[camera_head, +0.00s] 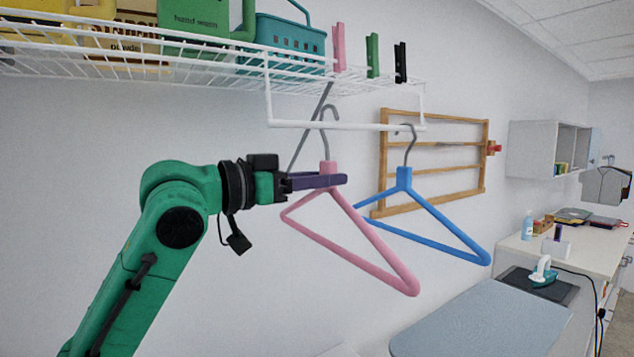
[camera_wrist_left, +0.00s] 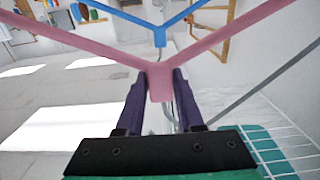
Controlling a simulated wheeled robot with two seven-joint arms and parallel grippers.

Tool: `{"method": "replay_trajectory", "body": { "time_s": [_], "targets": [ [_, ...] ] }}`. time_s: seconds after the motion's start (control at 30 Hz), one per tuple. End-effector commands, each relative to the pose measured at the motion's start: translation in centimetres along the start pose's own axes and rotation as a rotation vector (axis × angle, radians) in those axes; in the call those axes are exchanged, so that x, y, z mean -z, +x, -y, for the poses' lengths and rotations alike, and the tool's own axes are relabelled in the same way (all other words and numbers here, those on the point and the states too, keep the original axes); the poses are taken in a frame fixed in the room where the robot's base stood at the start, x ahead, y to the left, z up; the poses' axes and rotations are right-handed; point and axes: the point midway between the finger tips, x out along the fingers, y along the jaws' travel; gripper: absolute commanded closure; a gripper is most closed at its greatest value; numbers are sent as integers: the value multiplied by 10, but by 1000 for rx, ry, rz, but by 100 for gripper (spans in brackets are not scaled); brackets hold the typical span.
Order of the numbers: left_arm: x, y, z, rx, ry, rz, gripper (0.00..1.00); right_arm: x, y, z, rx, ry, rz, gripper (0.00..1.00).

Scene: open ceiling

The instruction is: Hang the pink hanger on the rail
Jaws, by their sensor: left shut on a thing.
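The pink hanger (camera_head: 372,240) hangs upright in the head view, its grey hook (camera_head: 330,111) pointing up. My left gripper (camera_head: 338,180) is shut on its neck, just below the hook; the left wrist view shows the pink neck (camera_wrist_left: 160,82) between the purple fingers (camera_wrist_left: 166,95). The white rail (camera_head: 350,125) runs below the wire shelf. The hook's top shows slightly above the rail's line; I cannot tell whether it is over the rail or in front of it. My right gripper is not in view.
A blue hanger (camera_head: 425,220) hangs from the rail to the right. A wooden rack (camera_head: 440,150) is on the wall behind. An ironing board (camera_head: 485,325) stands below right.

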Motion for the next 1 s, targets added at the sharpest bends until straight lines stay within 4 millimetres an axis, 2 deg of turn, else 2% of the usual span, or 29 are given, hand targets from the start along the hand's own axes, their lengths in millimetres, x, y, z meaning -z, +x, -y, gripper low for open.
{"method": "replay_trajectory", "body": {
  "time_s": [0.13, 0.47, 0.5, 0.57, 0.6, 0.87, 1.0],
  "targets": [
    [-12, 0, 1, 1, 0, -1, 100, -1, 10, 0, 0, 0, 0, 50],
    [-14, 0, 1, 1, 1, -1, 100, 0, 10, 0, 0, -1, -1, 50],
    [-14, 0, 1, 1, 1, -1, 56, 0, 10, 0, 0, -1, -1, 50],
    [-14, 0, 1, 1, 1, -1, 33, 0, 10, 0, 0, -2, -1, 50],
    [-14, 0, 1, 1, 1, -1, 29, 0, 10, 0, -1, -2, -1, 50],
    [-14, 0, 1, 1, 0, 0, 29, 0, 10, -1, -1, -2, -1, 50],
    [-17, -12, 2, 2, 1, -2, 29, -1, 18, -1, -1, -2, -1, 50]
  ]
}}
